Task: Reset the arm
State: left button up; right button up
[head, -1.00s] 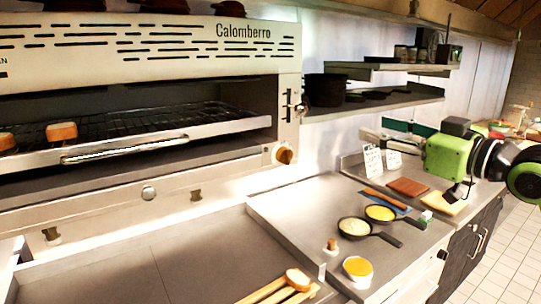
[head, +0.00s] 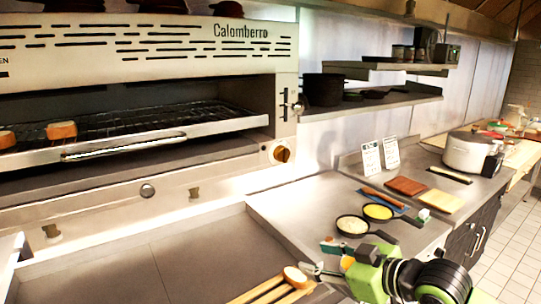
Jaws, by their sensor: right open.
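My right arm comes in from the lower right in the head view. Its green and black right gripper (head: 323,259) is open and empty. The gripper is low over the front of the counter, its fingers pointing left, close to a bread slice (head: 296,276) lying on wooden slats (head: 270,291). Whether a finger touches the bread cannot be told. The gripper body and wrist cover part of the counter front. My left gripper is out of view.
Two small pans (head: 352,226) stand just behind the gripper. Brown (head: 406,186) and yellow (head: 441,201) boards and a white pot (head: 470,152) are farther back. The oven (head: 150,90) with bread on its rack is at left. The front-left counter (head: 190,255) is clear.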

jog(key=s+f+m+g+h, duration=0.1)
jog(key=s+f+m+h, duration=0.1)
jog(key=s+f, duration=0.55)
jog(key=s+f+m+g+h, duration=0.1)
jog(key=s+f, duration=0.4)
jog(key=f, duration=0.5)
jog(key=s+d+f+m+g+h, duration=0.3)
jog(key=s+d+f, duration=0.25)
jog(key=s, duration=0.45)
jog(key=s+d+f+m+g+h, duration=0.2)
jog(key=s+d+f, duration=0.3)
jog(key=s, duration=0.5)
notch_tip(320, 180, down, 28)
jog(key=s+a+g+b, duration=0.1)
jog(key=s+d+f+g, duration=0.1)
jog(key=s+d+f, duration=0.2)
jog(key=s+f, duration=1.4)
jog(key=shift+s+n+b, duration=0.15)
jog(key=shift+n+b, duration=0.15)
jog(key=shift+b, duration=0.15)
